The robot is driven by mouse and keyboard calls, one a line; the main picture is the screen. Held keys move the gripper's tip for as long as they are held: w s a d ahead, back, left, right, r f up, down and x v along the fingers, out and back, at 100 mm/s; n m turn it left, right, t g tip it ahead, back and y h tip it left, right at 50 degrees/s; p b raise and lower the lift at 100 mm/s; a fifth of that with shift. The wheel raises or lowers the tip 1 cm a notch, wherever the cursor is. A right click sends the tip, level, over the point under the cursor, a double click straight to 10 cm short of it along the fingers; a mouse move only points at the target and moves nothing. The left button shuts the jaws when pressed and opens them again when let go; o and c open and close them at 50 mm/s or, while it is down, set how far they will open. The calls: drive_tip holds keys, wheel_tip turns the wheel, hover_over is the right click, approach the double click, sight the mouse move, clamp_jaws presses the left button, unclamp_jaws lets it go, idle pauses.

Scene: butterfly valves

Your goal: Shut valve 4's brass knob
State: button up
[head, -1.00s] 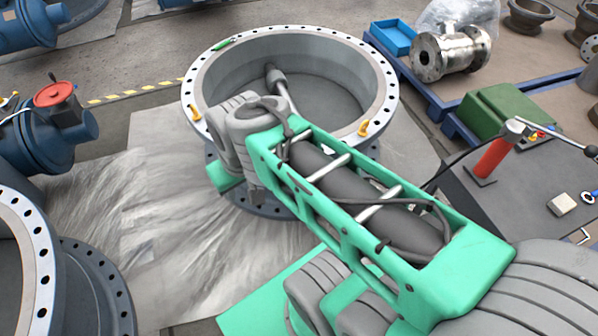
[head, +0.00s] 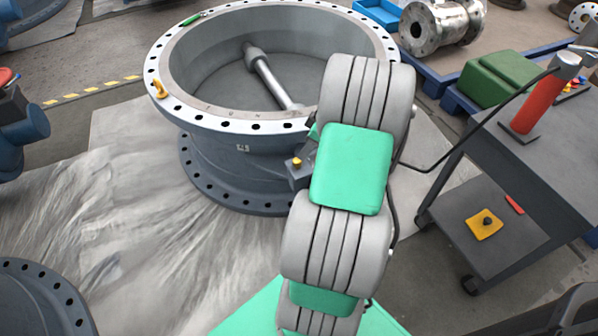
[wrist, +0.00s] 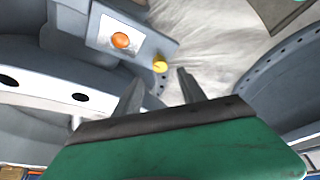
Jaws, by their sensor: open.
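A small brass-yellow knob (head: 297,162) sits on a grey box (head: 299,176) on the side of the large grey round valve (head: 225,150). In the wrist view the knob (wrist: 160,66) lies just beyond my gripper (wrist: 161,77), in line with the gap between its two fingers. The fingers are apart with nothing between them, and I cannot tell whether they touch the knob. An orange round part (wrist: 121,40) shows on the box beside the knob. In the head view my arm hides my gripper. I cannot read a number on the valve.
A dark cart (head: 545,160) with a red cylinder (head: 533,105) stands at the right. A yellow lifting eye (head: 160,89) is on the valve's rim. Another large flange (head: 40,300) is at the lower left. Pale sheeting (head: 150,220) covers the floor between.

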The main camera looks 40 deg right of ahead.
sight(299, 161)
drive_tip(key=b+x, duration=0.1)
drive_tip(key=x, duration=0.6)
drive_tip(key=shift+w+f+b, duration=0.1)
drive_tip(key=shift+b, duration=0.3)
drive_tip(key=shift+c, duration=0.2)
clamp_jaws()
